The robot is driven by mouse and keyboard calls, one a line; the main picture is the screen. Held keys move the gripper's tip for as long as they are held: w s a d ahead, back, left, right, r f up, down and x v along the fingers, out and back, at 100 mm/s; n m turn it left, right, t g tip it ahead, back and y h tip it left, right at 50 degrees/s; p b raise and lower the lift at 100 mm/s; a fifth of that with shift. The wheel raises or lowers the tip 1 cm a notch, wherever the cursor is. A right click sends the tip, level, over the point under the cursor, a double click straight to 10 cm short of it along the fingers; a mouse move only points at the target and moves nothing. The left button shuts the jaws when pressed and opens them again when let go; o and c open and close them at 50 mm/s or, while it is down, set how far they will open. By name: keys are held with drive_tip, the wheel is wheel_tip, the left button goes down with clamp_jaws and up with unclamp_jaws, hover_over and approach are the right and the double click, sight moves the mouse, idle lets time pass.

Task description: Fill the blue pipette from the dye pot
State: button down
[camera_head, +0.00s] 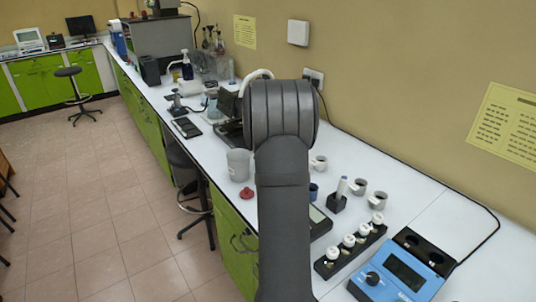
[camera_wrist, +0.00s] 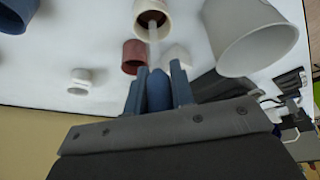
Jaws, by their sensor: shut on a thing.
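My gripper (camera_wrist: 158,88) shows in the wrist view, with its two blue-grey fingers closed on the rounded blue bulb of the blue pipette (camera_wrist: 157,92). Beyond the bulb, a white pot with dark red inside (camera_wrist: 141,8), likely the dye pot, stands near the top edge. A pale thin stem (camera_wrist: 153,32) shows against this pot. I cannot tell whether it belongs to the pipette or how deep it reaches. In the head view my arm hides the gripper and pipette.
A dark red cup-like thing (camera_wrist: 135,56) and a large grey-white beaker (camera_wrist: 245,40) stand close by. The beaker (camera_head: 238,164) and a red item (camera_head: 247,193) also show in the head view. A vial rack (camera_head: 328,268) and blue meter (camera_head: 388,285) stand at the right.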

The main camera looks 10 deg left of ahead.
drive_tip(key=shift+f, duration=0.15)
drive_tip(key=shift+f, duration=1.25)
drive_tip(key=c, duration=1.8)
unclamp_jaws()
clamp_jaws()
drive_tip(key=shift+o, duration=0.2)
unclamp_jaws()
